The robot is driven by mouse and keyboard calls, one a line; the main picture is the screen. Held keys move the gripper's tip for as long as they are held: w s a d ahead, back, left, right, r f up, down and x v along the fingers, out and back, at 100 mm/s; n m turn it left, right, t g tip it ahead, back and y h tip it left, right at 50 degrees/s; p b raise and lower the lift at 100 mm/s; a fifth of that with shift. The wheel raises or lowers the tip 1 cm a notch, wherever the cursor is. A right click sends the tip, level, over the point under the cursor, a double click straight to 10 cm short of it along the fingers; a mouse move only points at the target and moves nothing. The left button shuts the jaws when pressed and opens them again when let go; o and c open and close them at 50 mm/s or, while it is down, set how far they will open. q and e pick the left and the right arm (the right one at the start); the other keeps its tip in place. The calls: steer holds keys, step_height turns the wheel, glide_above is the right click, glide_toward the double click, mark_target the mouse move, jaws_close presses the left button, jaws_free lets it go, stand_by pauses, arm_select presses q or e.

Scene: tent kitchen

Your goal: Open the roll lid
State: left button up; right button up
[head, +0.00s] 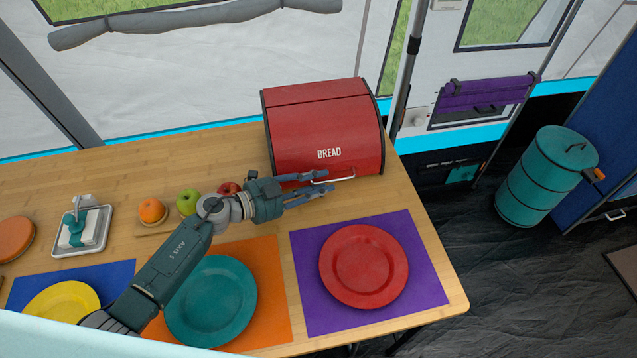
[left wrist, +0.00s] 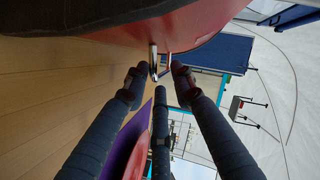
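The red bread box (head: 322,128) with the word BREAD on its front stands at the back right of the table, its roll lid down. A thin metal handle (head: 339,179) sticks out low on the lid. My left gripper (head: 324,181) is open in front of the lid, fingertips at the left part of the handle. In the left wrist view, the handle (left wrist: 153,62) shows between the spread fingertips of the gripper (left wrist: 157,75), close to the red lid (left wrist: 215,25). I cannot tell whether any finger touches it. My right gripper is not in view.
A red apple (head: 228,188), a green apple (head: 188,201) and an orange (head: 151,210) lie left of the gripper. A red plate (head: 364,265) on a purple mat (head: 434,283) and a teal plate (head: 211,301) are in front. The table's right edge is close to the box.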

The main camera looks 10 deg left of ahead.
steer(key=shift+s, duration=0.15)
arm_select(q)
steer(key=shift+c, duration=0.5)
jaws_close()
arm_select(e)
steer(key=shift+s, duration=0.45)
arm_select(q)
steer(key=shift+r, duration=0.1)
